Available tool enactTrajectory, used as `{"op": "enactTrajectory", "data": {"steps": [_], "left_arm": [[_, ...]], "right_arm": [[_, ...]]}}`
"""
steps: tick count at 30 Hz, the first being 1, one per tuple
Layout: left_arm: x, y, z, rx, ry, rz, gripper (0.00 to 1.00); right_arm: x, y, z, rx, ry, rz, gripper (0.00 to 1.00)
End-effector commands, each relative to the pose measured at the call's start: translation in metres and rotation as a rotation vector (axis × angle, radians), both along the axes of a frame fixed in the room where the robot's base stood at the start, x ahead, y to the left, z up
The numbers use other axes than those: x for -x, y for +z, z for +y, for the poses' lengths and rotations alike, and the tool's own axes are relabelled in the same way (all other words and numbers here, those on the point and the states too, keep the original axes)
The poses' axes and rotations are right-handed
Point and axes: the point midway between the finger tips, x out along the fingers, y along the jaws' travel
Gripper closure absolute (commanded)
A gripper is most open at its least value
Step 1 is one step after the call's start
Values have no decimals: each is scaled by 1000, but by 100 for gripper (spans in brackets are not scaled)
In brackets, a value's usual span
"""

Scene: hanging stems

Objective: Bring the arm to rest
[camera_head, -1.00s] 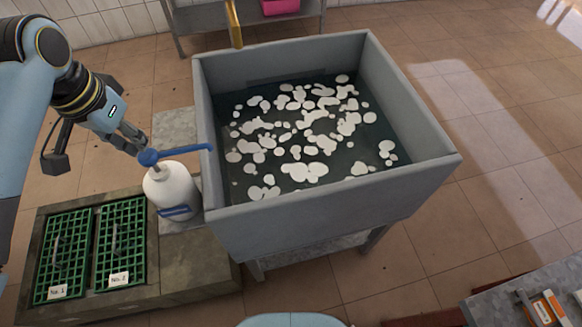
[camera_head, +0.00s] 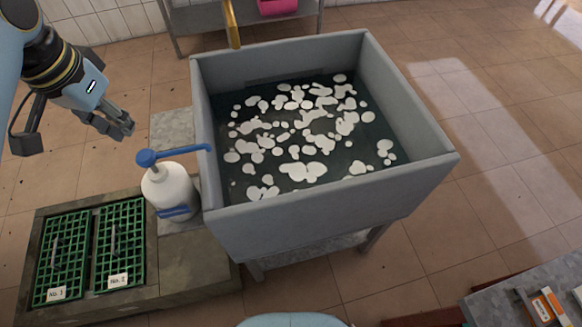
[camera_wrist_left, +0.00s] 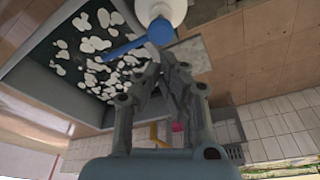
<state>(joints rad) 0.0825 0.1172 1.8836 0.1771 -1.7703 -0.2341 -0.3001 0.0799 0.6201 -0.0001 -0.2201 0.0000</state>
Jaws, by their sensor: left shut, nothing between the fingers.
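My left gripper (camera_head: 124,130) is shut and empty in the head view. It hangs in the air at the upper left, apart from the white pump bottle (camera_head: 172,192) with its blue pump head. In the left wrist view the gripper's fingers (camera_wrist_left: 160,72) come together with nothing between them, and the bottle (camera_wrist_left: 165,12) shows beyond them at the top. My right gripper is not in view.
A grey sink (camera_head: 330,205) with foam patches on dark water stands right of the bottle. Two green grid trays, No. 1 (camera_head: 62,255) and No. 2 (camera_head: 120,240), lie on a stone slab at lower left. A grey surface with small boxes (camera_head: 547,305) is at lower right.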

Motion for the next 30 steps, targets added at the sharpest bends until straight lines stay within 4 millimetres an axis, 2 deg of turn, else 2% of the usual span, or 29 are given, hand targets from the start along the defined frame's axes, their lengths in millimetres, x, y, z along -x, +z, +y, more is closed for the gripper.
{"op": "enactTrajectory", "data": {"steps": [6, 23, 26, 30], "left_arm": [[0, 15, 0, -1, 0, -1, 100], [3, 14, 0, -2, 3, 1, 100], [22, 7, 1, -11, 23, -6, 100], [69, -3, 3, -34, 76, -34, 100]], "right_arm": [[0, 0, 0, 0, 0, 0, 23], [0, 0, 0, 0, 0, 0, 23], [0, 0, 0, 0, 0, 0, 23], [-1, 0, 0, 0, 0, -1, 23]]}}
